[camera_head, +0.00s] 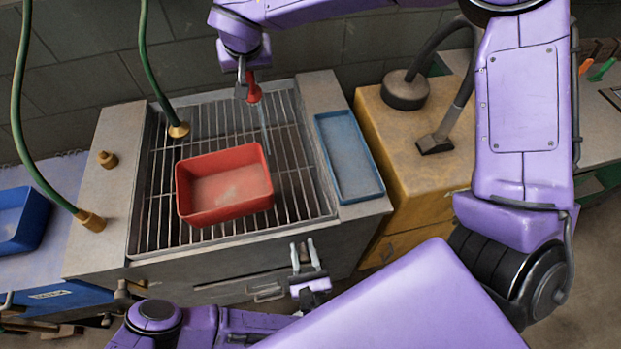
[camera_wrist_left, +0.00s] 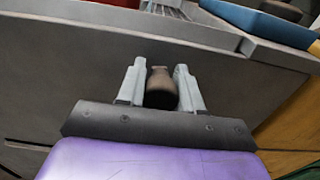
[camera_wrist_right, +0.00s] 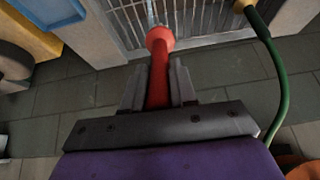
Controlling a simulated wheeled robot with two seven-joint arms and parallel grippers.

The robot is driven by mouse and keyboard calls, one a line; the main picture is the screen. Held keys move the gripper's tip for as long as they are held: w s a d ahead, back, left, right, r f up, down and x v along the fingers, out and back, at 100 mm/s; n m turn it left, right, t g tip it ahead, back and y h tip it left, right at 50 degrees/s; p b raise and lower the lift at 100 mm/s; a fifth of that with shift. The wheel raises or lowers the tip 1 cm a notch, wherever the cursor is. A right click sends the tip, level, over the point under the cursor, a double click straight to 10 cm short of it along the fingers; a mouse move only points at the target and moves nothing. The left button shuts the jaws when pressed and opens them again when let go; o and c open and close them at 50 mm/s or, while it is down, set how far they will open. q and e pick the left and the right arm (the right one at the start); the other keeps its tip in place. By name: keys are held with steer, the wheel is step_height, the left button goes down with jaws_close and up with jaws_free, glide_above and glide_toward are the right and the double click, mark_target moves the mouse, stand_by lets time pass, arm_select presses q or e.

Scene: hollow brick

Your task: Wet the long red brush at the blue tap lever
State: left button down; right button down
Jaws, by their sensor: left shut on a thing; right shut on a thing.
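My right gripper (camera_head: 243,88) is over the far right part of the sink grate. It is shut on the red handle of the brush (camera_head: 253,92), which also shows between the fingers in the right wrist view (camera_wrist_right: 159,75). A thin pale bluish strip hangs below the handle; I cannot tell whether it is brush or water. My left gripper (camera_head: 305,258) is at the front face of the sink. In the left wrist view it is shut on a brown, rounded knob-like piece (camera_wrist_left: 161,88). Its other end is hidden. I cannot make out a blue lever.
A red tray (camera_head: 225,212) sits on the metal grate (camera_head: 157,215). A shallow blue tray (camera_head: 349,158) lies on the right ledge. Green hoses (camera_head: 24,110) run to brass fittings at the left. A yellow-brown cabinet (camera_head: 405,160) stands to the right. A blue bin (camera_head: 22,220) is far left.

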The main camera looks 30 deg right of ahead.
arm_select(q)
steer(key=shift+a+n, duration=0.15)
steer(key=shift+n, duration=0.15)
steer(key=c, duration=0.7)
jaws_free()
steer(key=shift+c, duration=0.2)
steer(key=v, duration=1.2)
